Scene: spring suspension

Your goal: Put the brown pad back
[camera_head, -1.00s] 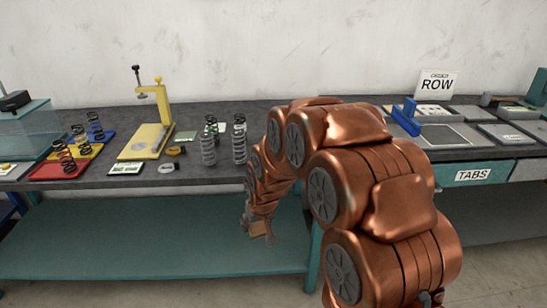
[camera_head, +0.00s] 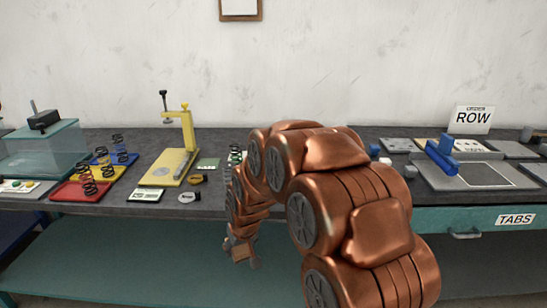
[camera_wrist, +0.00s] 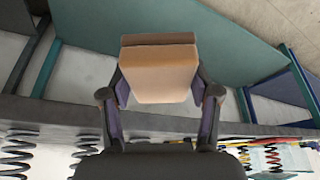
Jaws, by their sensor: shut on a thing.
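The brown pad (camera_wrist: 160,75) is a small tan block held between the two fingers of my gripper (camera_wrist: 161,92), one finger on each side. In the head view my gripper (camera_head: 240,253) and the pad are low in front of the bench's front edge, below the top, and look small. The pad is clear of any surface.
The dark bench top (camera_head: 115,207) carries a yellow press (camera_head: 178,165), red (camera_head: 80,191), yellow and blue trays with dark springs, and small labelled cards. A teal shelf (camera_head: 120,265) lies below. My arm hides the bench's middle.

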